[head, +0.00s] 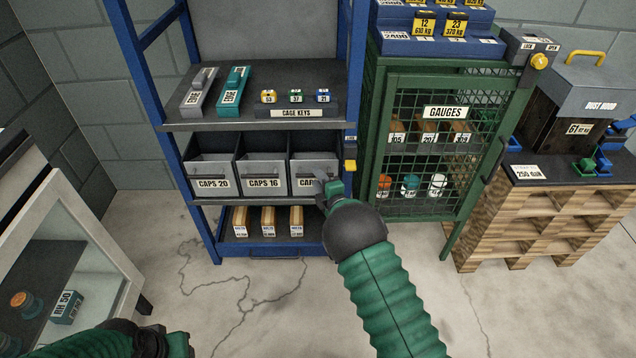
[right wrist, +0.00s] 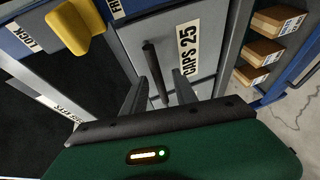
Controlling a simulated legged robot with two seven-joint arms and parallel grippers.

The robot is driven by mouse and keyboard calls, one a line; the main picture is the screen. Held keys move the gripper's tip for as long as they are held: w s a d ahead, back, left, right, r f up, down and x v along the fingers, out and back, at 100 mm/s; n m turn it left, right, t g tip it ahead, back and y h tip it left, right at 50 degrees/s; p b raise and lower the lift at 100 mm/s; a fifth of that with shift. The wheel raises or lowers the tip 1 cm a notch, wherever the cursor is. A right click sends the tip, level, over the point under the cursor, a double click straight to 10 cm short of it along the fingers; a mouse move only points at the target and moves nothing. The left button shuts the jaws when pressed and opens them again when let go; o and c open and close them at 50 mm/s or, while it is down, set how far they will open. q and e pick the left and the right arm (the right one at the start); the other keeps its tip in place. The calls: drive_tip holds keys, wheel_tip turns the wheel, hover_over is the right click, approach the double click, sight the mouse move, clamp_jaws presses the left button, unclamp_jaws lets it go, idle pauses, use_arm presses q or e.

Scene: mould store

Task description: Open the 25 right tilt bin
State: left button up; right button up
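The right tilt bin (head: 309,178) is the rightmost of three grey bins on the blue rack; my right gripper covers part of its front in the head view. In the right wrist view its front (right wrist: 186,62) reads CAPS 25, and it looks closed. A dark bar handle (right wrist: 150,62) stands out from that front. My right gripper (head: 326,188) is at the bin; in the right wrist view its fingers (right wrist: 159,92) are apart, with the handle's end between them. I cannot tell whether they touch it.
A yellow knob (head: 350,166) sits on the rack's right post; the right wrist view shows it (right wrist: 76,24) near a LOCK label. Bins CAPS 20 (head: 212,182) and CAPS 16 (head: 264,181) stand to the left. The green gauges cage (head: 440,210) stands close on the right.

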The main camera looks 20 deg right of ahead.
drive_tip(key=c, duration=0.7)
clamp_jaws()
drive_tip(key=shift+s, duration=0.1)
idle(0.6)
